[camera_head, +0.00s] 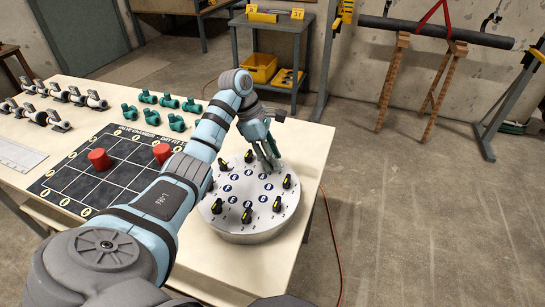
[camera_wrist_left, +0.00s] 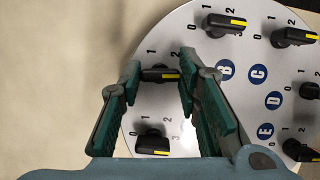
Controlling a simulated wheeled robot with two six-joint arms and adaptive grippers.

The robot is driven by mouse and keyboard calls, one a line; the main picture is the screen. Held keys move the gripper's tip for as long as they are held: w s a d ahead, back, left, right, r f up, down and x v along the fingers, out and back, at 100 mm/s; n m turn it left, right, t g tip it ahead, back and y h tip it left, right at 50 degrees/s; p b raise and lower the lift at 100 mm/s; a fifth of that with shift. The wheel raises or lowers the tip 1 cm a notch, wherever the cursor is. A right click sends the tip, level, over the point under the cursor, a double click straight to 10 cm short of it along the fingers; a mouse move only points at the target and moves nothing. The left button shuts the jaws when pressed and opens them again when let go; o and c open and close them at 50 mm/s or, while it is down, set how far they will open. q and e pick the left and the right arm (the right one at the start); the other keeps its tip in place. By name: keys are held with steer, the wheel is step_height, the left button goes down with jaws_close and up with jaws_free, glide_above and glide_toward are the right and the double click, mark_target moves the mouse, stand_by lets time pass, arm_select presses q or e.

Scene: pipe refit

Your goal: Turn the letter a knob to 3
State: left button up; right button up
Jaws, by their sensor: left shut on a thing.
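A round white dial panel (camera_head: 240,226) lies on the table, with several black knobs with yellow marks around blue letter discs. My left gripper (camera_head: 270,160) reaches down over its far side. In the left wrist view, the gripper (camera_wrist_left: 160,85) has its two green-padded fingers around one black knob (camera_wrist_left: 160,74), left of the B disc (camera_wrist_left: 225,70), and is shut on it. By its place in the ring this looks like the A knob; its letter is hidden behind the finger. A 1 and a 2 show above it; its 3 is not visible. My right gripper is not in view.
A neighbouring knob (camera_wrist_left: 152,144) sits close below the fingers, another (camera_wrist_left: 222,25) up right. On the table are a black grid mat (camera_head: 72,193) with red cylinders (camera_head: 99,159), green fittings (camera_head: 150,117) and grey valve fittings (camera_head: 45,117).

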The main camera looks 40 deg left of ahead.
arm_select(q)
steer(key=shift+m, duration=0.5)
steer(key=shift+g, duration=0.3)
steer(key=o, duration=1.1)
steer(key=shift+o, duration=0.2)
